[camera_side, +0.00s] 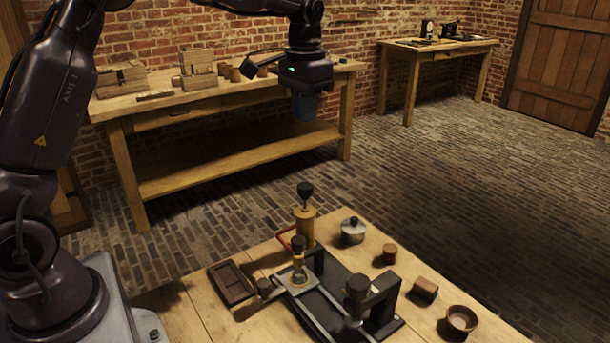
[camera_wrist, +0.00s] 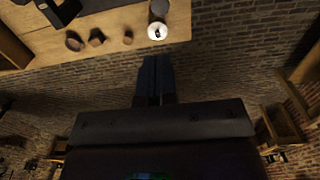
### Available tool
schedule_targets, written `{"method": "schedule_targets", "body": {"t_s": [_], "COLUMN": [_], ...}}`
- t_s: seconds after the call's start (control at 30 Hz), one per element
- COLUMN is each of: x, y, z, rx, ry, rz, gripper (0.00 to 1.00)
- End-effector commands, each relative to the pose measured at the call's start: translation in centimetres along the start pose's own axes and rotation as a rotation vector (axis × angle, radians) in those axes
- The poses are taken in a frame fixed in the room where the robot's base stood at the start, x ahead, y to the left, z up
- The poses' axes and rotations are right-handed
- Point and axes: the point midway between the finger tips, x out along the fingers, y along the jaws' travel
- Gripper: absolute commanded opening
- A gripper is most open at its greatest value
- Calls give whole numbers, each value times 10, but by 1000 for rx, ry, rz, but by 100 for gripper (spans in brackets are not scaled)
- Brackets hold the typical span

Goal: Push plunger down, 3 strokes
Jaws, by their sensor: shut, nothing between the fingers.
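A brass cylinder (camera_side: 304,228) stands upright at the back of the near wooden table in the side view. A plunger with a black knob (camera_side: 305,189) sticks up out of its top, and a red tube (camera_side: 285,236) curves beside it. My gripper (camera_side: 305,117) hangs in the air well above the cylinder and touches nothing on the table. It is shut and empty; its dark fingers (camera_wrist: 155,68) lie together in the wrist view.
A black frame (camera_side: 383,305) with dark knobs stands beside the cylinder. A lidded metal pot (camera_side: 352,232), a cork-like piece (camera_side: 390,253), a wooden block (camera_side: 425,290) and a bowl (camera_side: 461,320) stand right. A dark tray (camera_side: 231,283) lies left. Air around my gripper is clear.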

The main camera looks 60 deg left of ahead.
Motion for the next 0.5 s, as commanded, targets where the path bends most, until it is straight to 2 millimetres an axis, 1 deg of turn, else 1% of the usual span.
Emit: {"method": "schedule_targets", "body": {"t_s": [0.17, 0.27, 0.37, 0.5], "x": [2, 9, 24, 52], "y": [0, 0, 0, 0], "z": [0, 0, 1, 1], "rx": [-1, -1, -1, -1], "ry": [0, -1, -4, -5], "rz": [0, 0, 1, 1], "gripper": [0, 0, 0, 0]}}
